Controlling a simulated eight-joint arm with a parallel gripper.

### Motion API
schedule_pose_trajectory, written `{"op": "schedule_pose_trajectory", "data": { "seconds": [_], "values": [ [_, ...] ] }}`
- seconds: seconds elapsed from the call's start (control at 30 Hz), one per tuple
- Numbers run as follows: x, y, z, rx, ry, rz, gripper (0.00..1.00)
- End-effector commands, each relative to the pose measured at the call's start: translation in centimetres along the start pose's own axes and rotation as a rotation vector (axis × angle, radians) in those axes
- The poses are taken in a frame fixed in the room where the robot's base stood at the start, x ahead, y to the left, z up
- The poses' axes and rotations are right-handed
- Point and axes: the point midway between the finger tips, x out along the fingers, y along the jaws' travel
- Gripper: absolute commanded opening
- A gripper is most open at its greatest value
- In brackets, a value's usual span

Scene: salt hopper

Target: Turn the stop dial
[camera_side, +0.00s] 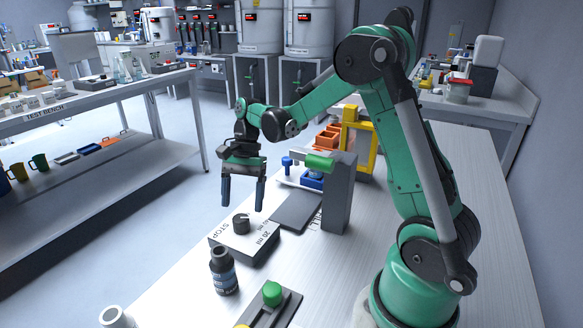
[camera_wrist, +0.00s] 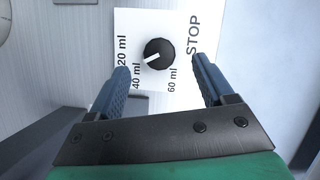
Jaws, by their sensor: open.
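The stop dial (camera_side: 241,223) is a black round knob on top of a light box (camera_side: 258,246) printed with STOP and ml marks. In the wrist view the dial (camera_wrist: 158,53) has a white pointer line aimed to the left, toward the side between the 20 ml and 40 ml marks. My gripper (camera_side: 242,205) is open and points down above the box, with empty space between its blue fingers. In the wrist view my fingers (camera_wrist: 165,75) frame the dial's panel from both sides, and the dial lies between and slightly beyond their tips. The fingers do not touch it.
A dark bottle (camera_side: 223,271) stands close in front of the dial box. A grey post with a green cylinder (camera_side: 319,162) and a dark plate (camera_side: 296,211) stand behind it. A green button unit (camera_side: 271,294) is at the table's front. Open floor lies left.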

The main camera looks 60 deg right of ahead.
Motion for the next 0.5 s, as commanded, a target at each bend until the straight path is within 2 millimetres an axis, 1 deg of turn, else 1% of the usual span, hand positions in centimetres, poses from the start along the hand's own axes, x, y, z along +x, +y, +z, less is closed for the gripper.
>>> {"op": "schedule_pose_trajectory", "data": {
  "seconds": [0.1, 0.2, 0.5],
  "values": [
    [-1.2, 0.0, 0.0, 0.0, 0.0, 0.0, 0.75],
    [-1.7, 0.0, 0.0, 0.0, 0.0, 0.0, 0.75],
    [-1.8, 0.0, 0.1, -0.005, 0.003, -0.001, 0.75]
  ]
}}
